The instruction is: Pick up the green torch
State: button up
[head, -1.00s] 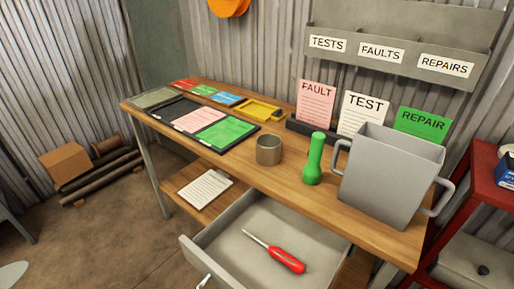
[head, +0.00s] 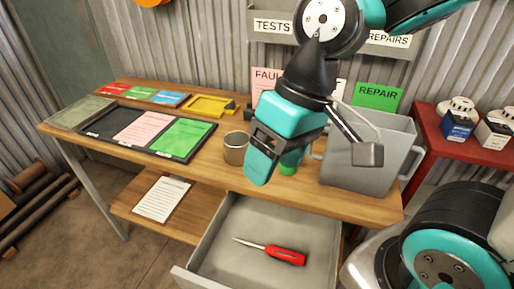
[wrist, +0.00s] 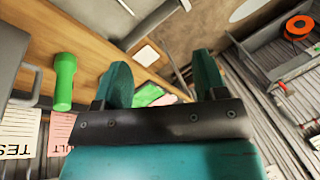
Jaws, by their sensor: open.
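The green torch (head: 289,163) stands upright on the wooden bench, between the metal cup and the grey two-handled container. In the head view my gripper (head: 264,165) hangs in front of it and hides most of it. In the wrist view the whole torch (wrist: 64,80) shows to the left of both fingers. My gripper (wrist: 162,78) is open, with nothing between its fingers. The torch is outside the jaws and apart from them in the wrist view.
The grey container (head: 368,165) stands right of the torch, the metal cup (head: 236,148) left of it. Below, an open drawer (head: 215,240) holds a red screwdriver (head: 284,255). A black tray (head: 97,128) with coloured cards lies at left. A red stand (head: 465,150) is at right.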

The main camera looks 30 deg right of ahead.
jog(key=w+d+r+m+h+p, duration=0.2)
jog(key=w+d+m+p, duration=0.4)
jog(key=w+m, duration=0.4)
jog(key=w+d+r+m+h+p, duration=0.2)
jog(key=w+d+m+p, duration=0.2)
jog(key=w+d+m, duration=0.65)
jog(key=shift+m, duration=0.75)
jog(key=f, duration=0.4)
jog(key=s+f+p, duration=0.1)
jog(key=f, duration=0.2)
jog(key=s+a+f+p, duration=0.1)
jog(key=f, duration=0.3)
jog(key=shift+s+a+f, duration=0.1)
jog(key=shift+s+f, duration=0.15)
jog(key=shift+f, duration=0.05)
jog(key=shift+s+f+p, duration=0.15)
jog(key=shift+f+p, duration=1)
jog(key=shift+f, duration=1.75)
jog(key=shift+c, duration=0.2)
grip_shut()
jog(key=shift+r, duration=0.1)
